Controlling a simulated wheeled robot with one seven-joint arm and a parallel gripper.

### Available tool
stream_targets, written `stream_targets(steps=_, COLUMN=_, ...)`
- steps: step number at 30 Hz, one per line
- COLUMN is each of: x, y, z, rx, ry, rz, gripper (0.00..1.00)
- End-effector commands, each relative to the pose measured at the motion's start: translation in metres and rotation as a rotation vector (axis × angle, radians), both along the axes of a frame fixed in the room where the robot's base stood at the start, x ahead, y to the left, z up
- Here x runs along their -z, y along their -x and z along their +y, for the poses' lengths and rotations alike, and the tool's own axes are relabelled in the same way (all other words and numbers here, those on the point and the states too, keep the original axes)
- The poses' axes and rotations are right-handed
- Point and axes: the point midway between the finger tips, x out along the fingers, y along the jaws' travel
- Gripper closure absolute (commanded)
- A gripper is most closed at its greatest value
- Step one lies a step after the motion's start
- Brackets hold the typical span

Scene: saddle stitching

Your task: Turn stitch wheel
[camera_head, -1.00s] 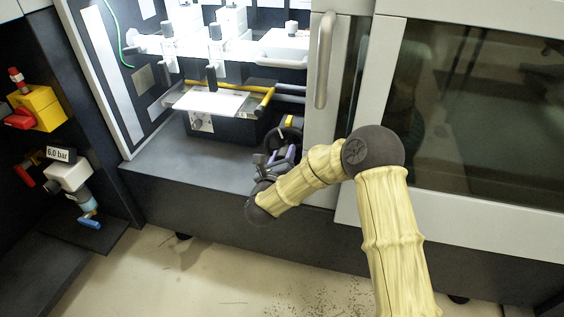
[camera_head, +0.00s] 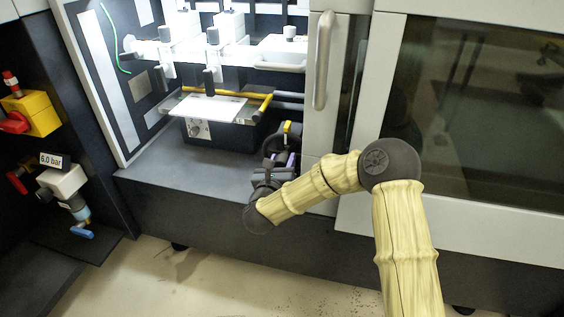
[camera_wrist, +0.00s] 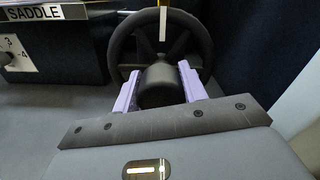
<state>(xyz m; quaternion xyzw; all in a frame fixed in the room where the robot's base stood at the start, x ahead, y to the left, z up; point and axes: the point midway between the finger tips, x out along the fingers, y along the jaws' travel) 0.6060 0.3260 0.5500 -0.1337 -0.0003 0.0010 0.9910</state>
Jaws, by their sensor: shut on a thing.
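The stitch wheel is a black spoked handwheel (camera_wrist: 195,28) with a yellow and white mark at its top in the wrist view. In the head view the wheel (camera_head: 291,133) stands in the machine's open bay, partly hidden by my arm. My gripper (camera_wrist: 160,80) has purple fingers on both sides of the wheel's dark central hub (camera_wrist: 160,82) and is shut on it. In the head view my gripper (camera_head: 278,160) reaches the wheel from the front and is small there.
A white sheet (camera_head: 207,107) lies on a support left of the wheel. A "SADDLE" label (camera_wrist: 35,12) and a numbered dial (camera_wrist: 8,57) are to the wheel's left. A cabinet door with a vertical handle (camera_head: 323,60) stands close on the right.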

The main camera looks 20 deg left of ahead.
Motion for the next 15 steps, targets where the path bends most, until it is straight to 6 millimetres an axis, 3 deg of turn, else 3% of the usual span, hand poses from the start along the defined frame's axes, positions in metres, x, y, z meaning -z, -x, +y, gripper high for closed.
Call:
stream_targets(steps=1, x=0.0037, y=0.0022, z=0.0017, rx=-0.006, ry=0.003, rz=0.009, gripper=0.54)
stream_targets(steps=4, x=0.0029, y=0.0017, z=0.0014, rx=-0.005, ry=0.003, rz=0.008, gripper=0.36)
stream_targets(steps=15, x=0.0003, y=0.0041, z=0.0005, rx=-0.001, ry=0.002, rz=0.002, gripper=0.36)
